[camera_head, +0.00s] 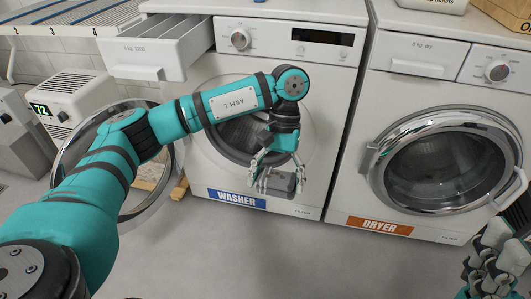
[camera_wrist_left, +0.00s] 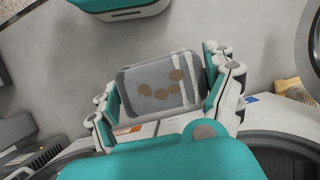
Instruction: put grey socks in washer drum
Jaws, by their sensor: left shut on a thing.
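My left gripper (camera_head: 278,182) is shut on the grey socks (camera_head: 283,183), a small grey bundle. In the left wrist view the grey socks (camera_wrist_left: 155,92) show brown spots and white stripes between the two fingers. The gripper hangs in front of the washer (camera_head: 215,172), near the lower right of its round opening. The drum opening (camera_head: 238,135) is partly hidden behind my left arm. The washer door (camera_head: 150,212) stands open to the left, behind my arm. My right gripper (camera_head: 495,262) is at the lower right corner, partly cut off; its finger gap is unclear.
The dryer (camera_head: 365,150) stands to the right with its round door (camera_head: 447,165) shut. The washer's detergent drawer (camera_head: 150,55) is pulled out at upper left. A white dehumidifier-like box (camera_head: 75,105) stands at left. The grey floor (camera_head: 300,255) in front is clear.

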